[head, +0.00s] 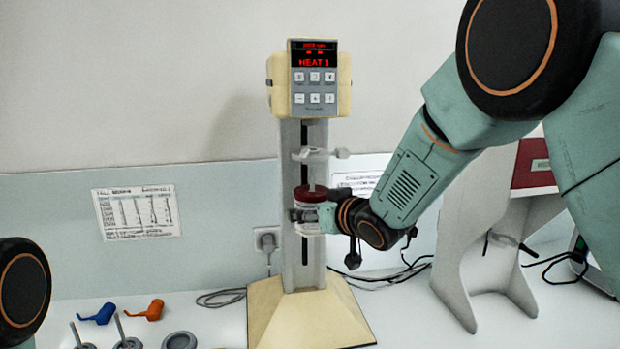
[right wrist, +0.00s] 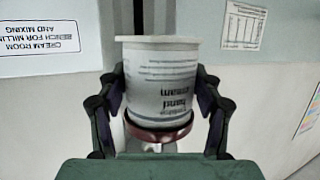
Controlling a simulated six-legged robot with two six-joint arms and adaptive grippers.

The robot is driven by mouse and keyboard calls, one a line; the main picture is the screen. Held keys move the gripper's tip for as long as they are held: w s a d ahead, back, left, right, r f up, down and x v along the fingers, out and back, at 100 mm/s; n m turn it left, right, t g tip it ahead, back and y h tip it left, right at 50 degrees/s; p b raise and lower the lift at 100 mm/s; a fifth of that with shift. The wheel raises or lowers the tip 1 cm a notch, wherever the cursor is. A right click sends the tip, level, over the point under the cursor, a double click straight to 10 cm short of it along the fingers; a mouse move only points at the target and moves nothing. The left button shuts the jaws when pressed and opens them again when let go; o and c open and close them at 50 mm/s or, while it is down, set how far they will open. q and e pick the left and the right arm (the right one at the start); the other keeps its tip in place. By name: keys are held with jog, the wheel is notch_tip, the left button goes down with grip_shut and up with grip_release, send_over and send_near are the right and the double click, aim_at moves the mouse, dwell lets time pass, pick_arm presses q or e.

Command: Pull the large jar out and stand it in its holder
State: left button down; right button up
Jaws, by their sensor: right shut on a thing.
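The large jar is white with printed text and a dark red lid (head: 310,194). It is upright in front of the mill's grey column (head: 290,160), below a clear bracket (head: 320,155). A thin pale shaft shows above the lid. My right gripper (head: 303,215) is shut on the jar, reaching in from the right. In the right wrist view the jar (right wrist: 160,85) appears upside down between the two fingers of my right gripper (right wrist: 162,92). I cannot tell which thing is the jar's holder. My left gripper is out of view; only part of my left arm shows at the lower left.
The mill has a cream head (head: 343,85) reading HEAT 1 and a cream foot (head: 310,318). Blue (head: 100,314) and orange (head: 150,311) pieces, spindles and a grey round piece (head: 179,341) lie at the lower left. A pale stand (head: 455,250) and cables are at right.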

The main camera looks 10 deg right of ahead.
jog(key=s, duration=0.7)
jog(key=shift+s, duration=0.25)
dwell(0.9)
jog(key=shift+r, duration=0.1)
jog(key=shift+w, duration=0.1)
